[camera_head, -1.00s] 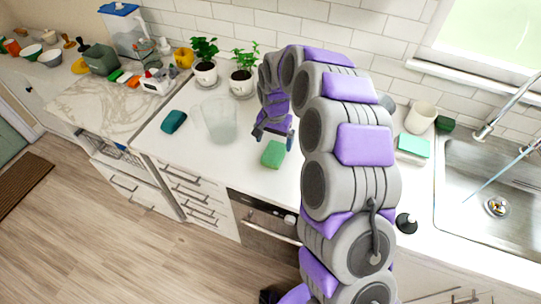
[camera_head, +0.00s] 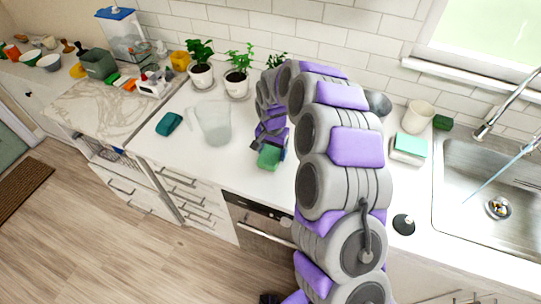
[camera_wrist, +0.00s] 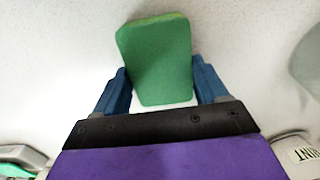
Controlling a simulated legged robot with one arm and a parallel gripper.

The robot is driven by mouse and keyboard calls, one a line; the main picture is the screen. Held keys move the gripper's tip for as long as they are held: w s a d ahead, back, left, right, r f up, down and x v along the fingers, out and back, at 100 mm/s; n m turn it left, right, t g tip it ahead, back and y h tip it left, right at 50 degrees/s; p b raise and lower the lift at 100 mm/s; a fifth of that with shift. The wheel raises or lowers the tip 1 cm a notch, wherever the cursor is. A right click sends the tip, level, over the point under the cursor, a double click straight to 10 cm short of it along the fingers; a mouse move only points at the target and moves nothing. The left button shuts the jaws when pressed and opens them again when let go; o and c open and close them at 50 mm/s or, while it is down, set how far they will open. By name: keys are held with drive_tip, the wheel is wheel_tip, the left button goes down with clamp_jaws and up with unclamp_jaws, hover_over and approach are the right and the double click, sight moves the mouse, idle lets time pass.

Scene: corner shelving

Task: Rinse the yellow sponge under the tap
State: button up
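A green sponge (camera_head: 268,157) with a thin yellow-green edge is on the white counter near its front edge, left of my arm. No plainly yellow sponge shows. My gripper (camera_head: 272,146) is at this sponge. In the wrist view the green sponge (camera_wrist: 157,58) lies between the two blue fingers of my gripper (camera_wrist: 162,85), one on each side. The fingers are at or very near its sides; I cannot tell whether they press on it. The tap (camera_head: 508,104) is at the far right, over the metal sink (camera_head: 470,195).
A clear pitcher (camera_head: 213,122) and a teal sponge-like item (camera_head: 169,123) stand left of my gripper. Potted plants (camera_head: 238,82) line the wall. A teal-topped box (camera_head: 409,148), a white cup (camera_head: 418,117) and a black stopper (camera_head: 403,224) lie between my arm and the sink.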

sight(269, 152)
drive_tip(key=shift+a, duration=0.15)
drive_tip(key=shift+c, duration=1.4)
drive_tip(key=shift+a+f, duration=0.1)
drive_tip(key=shift+a, duration=0.4)
drive_tip(key=c, duration=0.4)
drive_tip(key=shift+d+r, duration=0.15)
drive_tip(key=shift+r, duration=0.25)
wheel_tip(269, 152, up, 3)
drive_tip(key=shift+f+p, duration=0.1)
drive_tip(key=shift+p, duration=0.5)
drive_tip(key=s+d, duration=0.3)
drive_tip(key=s, duration=0.1)
drive_tip(key=s+d+r+p, duration=0.1)
drive_tip(key=s+d, duration=0.2)
drive_tip(key=d, duration=0.1)
drive_tip(key=s+d+p, duration=0.1)
drive_tip(key=s+d, duration=0.3)
drive_tip(key=shift+s+r, duration=0.25)
drive_tip(key=shift+s, duration=0.1)
drive_tip(key=w+d+r+n, duration=0.1)
drive_tip(key=w, duration=0.1)
drive_tip(key=w+d+r+n, duration=0.1)
drive_tip(key=w+d+r, duration=0.1)
drive_tip(key=w, duration=0.1)
drive_tip(key=w+d+r+n, duration=0.2)
drive_tip(key=shift+w+d+r, duration=0.15)
drive_tip(key=shift+w+r, duration=0.1)
drive_tip(key=shift+w, duration=0.15)
